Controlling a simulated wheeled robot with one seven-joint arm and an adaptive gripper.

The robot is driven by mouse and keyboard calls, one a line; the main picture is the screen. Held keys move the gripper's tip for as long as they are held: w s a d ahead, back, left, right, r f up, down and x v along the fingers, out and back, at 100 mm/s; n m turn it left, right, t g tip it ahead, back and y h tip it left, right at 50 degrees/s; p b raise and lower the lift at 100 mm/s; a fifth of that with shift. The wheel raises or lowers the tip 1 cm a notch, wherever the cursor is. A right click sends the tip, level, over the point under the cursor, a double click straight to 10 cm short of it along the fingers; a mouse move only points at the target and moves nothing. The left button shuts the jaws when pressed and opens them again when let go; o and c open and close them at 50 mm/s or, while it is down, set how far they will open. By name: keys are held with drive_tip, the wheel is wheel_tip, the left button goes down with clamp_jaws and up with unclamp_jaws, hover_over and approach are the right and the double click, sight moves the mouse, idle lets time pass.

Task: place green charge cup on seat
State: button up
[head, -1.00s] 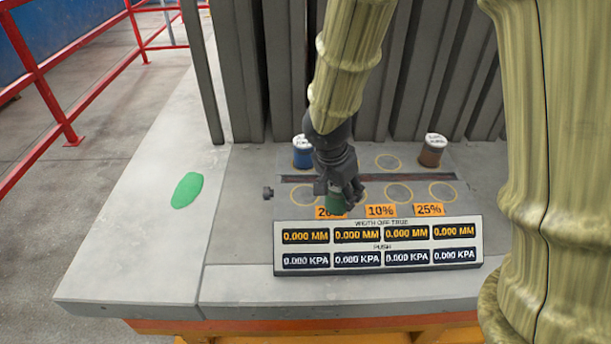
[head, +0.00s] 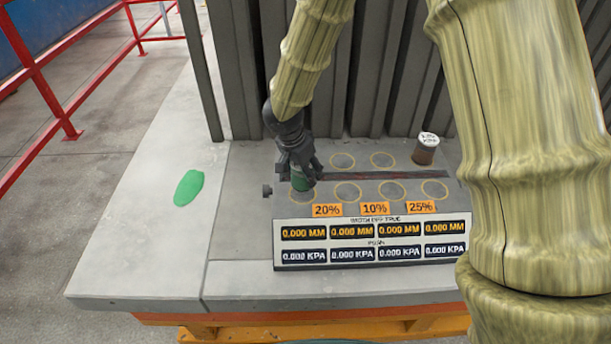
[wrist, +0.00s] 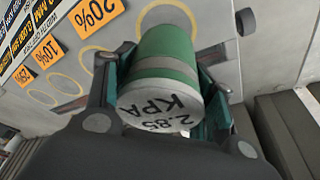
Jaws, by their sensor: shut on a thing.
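My gripper (head: 301,180) is shut on the green charge cup (head: 302,184) at the left end of the front row of ringed seats. In the wrist view the green cup (wrist: 165,48) sits between the fingers, its pale top marked 2.85 KPA. The cup is over or close to the leftmost front seat ring (head: 291,198); I cannot tell if its base touches the surface. More yellow seat rings (head: 347,191) lie to the right, empty, with two empty ones in the back row (head: 343,160).
A brown cup (head: 425,153) stands at the back right. Orange percentage tags (head: 327,210) and a readout panel (head: 370,242) are in front. A dark slot (head: 390,175) runs between the rows. Grey upright panels (head: 360,80) rise behind. A green patch (head: 188,187) marks the clear left slab.

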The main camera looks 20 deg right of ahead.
sight(296, 166)
wheel_tip(296, 166, down, 3)
drive_tip(key=shift+r+p, duration=0.2)
drive_tip(key=shift+p, duration=0.35)
drive_tip(key=shift+f, duration=0.3)
drive_tip(key=shift+f, duration=0.15)
drive_tip(key=o, duration=1.3)
drive_tip(key=shift+r, duration=0.6)
drive_tip(key=shift+b+v, duration=1.45)
drive_tip(key=shift+v, duration=4.15)
drive_tip(key=shift+s+f, duration=0.1)
